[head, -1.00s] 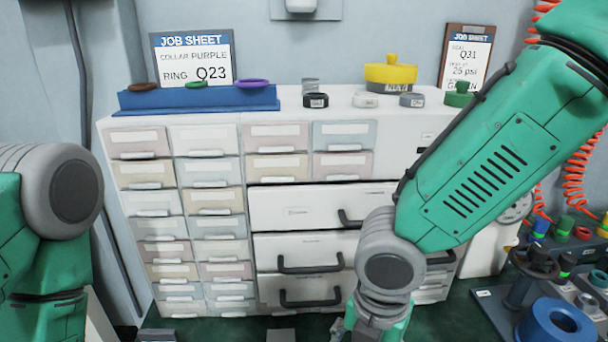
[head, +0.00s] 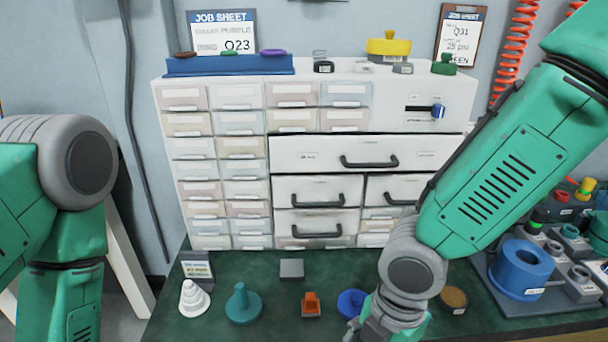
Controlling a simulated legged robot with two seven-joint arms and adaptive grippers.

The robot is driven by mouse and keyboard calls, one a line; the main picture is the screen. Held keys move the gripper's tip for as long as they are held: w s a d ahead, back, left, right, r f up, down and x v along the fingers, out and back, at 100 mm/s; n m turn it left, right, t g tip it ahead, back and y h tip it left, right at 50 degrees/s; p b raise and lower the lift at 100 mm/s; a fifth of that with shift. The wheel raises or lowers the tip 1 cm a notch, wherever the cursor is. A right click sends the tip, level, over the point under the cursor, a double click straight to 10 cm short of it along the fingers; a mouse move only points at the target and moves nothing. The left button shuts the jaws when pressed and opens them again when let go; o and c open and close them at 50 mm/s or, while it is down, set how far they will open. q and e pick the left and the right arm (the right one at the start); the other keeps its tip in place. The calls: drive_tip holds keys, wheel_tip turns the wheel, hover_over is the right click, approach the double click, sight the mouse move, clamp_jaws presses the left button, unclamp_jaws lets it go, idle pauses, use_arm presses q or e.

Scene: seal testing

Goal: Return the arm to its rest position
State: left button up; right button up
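My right arm comes in from the upper right as a green link and bends at a grey joint low in the picture. Just below that joint, part of the grey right wrist or gripper (head: 372,328) shows at the bottom edge; its fingertips cannot be made out. It is in front of the green work table (head: 255,300), close to a blue round piece (head: 352,302). My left arm stands at the left edge with its forearm pointing down; its gripper is out of the picture. I see nothing clearly held.
A white drawer cabinet (head: 320,220) stands at the back, drawers looking closed. On the table are a white cone (head: 193,299), a teal knob (head: 242,305), an orange piece (head: 311,306) and a brown disc (head: 453,298). A blue ring fixture (head: 519,268) stands at right.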

drive_tip(key=s+d+f+m+y+p, duration=0.2)
drive_tip(key=s+d+f+m, duration=0.2)
drive_tip(key=s+f+m, duration=0.55)
drive_tip(key=s+d+f+m+h+p, duration=0.1)
drive_tip(key=s+d+m, duration=0.1)
drive_tip(key=d+m, duration=0.4)
drive_tip(key=s+d+f+m+t+h+p, duration=0.1)
drive_tip(key=d+f+m+h, duration=0.1)
drive_tip(key=d+m, duration=0.5)
drive_tip(key=shift+s+d+m+t+p, duration=0.15)
drive_tip(key=shift+s+m+t+p, duration=0.2)
drive_tip(key=shift+m, duration=0.8)
